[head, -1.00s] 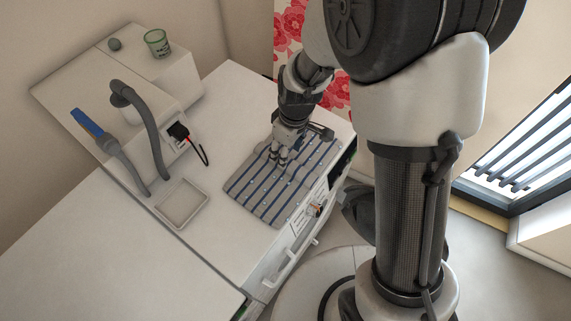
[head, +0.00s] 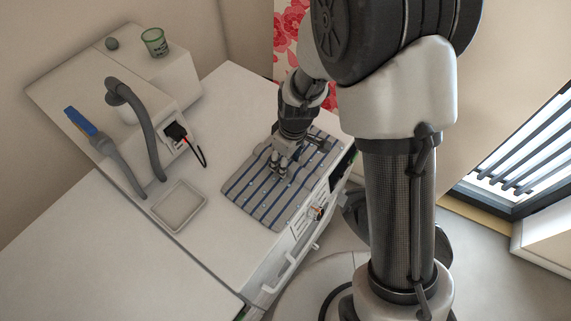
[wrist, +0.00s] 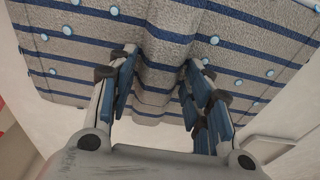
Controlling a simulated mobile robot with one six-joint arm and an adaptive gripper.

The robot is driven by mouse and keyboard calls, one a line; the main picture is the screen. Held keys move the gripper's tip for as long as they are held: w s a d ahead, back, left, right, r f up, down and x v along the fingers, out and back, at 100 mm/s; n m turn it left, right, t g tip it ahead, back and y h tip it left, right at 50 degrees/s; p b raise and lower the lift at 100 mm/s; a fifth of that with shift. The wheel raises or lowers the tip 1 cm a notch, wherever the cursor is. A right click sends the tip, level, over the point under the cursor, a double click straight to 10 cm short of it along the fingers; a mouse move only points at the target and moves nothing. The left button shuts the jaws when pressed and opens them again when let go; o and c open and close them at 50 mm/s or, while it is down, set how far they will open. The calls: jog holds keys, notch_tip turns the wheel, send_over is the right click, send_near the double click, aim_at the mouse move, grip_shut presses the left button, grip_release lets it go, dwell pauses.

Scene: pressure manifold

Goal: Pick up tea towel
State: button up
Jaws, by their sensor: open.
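The tea towel (head: 258,196) lies spread on the white worktop. It is grey with dark blue stripes and small pale blue dots. In the wrist view the towel (wrist: 75,48) fills the upper part, with a raised fold between my fingers. My gripper (head: 279,173) is over the middle of the towel, pointing down. In the wrist view my gripper (wrist: 160,75) is open, its blue-padded fingers on either side of the fold. The fingertips are at or very close to the cloth; I cannot tell whether they touch it.
The worktop (head: 215,125) is clear left of the towel. A shallow white tray (head: 178,206), a grey hose (head: 148,125), a blue-handled tool (head: 82,122) and a green cup (head: 154,42) are further left.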

jog(key=shift+f, duration=0.2)
jog(key=shift+c, duration=0.2)
jog(key=c, duration=1)
